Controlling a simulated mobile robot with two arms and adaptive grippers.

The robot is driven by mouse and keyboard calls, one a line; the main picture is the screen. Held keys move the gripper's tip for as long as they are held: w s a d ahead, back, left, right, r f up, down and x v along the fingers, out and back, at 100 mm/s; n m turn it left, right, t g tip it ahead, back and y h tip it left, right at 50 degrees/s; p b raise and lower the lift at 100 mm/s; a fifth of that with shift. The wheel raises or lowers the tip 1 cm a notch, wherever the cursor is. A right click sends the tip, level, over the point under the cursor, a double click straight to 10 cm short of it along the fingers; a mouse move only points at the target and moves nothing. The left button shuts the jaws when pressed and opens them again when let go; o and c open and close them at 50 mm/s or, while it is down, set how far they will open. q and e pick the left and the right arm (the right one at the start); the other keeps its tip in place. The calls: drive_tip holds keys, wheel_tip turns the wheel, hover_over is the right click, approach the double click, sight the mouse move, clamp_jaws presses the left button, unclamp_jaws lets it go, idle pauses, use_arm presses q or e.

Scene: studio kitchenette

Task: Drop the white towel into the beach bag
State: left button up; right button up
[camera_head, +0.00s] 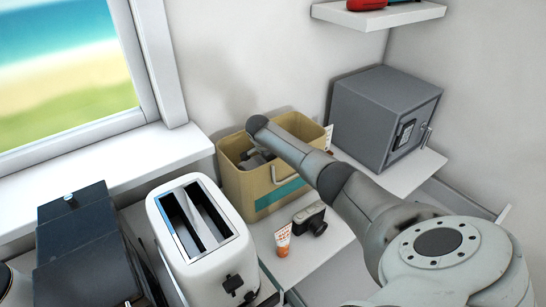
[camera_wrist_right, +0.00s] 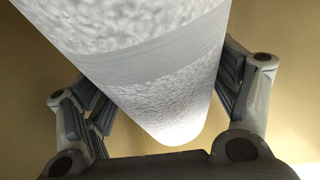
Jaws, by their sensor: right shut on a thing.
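The beach bag (camera_head: 256,186) is a tan, open-topped bag with a teal stripe, standing on the counter against the wall in the head view. My right arm reaches over its rim, and the right gripper (camera_head: 256,158) is down inside the bag opening. In the right wrist view the white towel (camera_wrist_right: 165,80), a rolled, textured cylinder, lies between the fingers of the right gripper (camera_wrist_right: 165,95), which is shut on it. Tan bag walls surround it there. The towel is hidden in the head view. My left gripper is not in view.
A white toaster (camera_head: 200,240) stands left of the bag. A sunscreen tube (camera_head: 283,240) and a black camera (camera_head: 310,219) are in front of it. A grey safe (camera_head: 375,115) stands to the right, below a wall shelf (camera_head: 380,14). A dark box (camera_head: 85,245) is at far left.

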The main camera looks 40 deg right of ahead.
drive_tip(key=shift+f+b, duration=1.7)
drive_tip(key=shift+f, duration=1.1)
drive_tip(key=o, duration=1.1)
wheel_tip(320, 180, up, 10)
drive_tip(key=shift+r, duration=0.1)
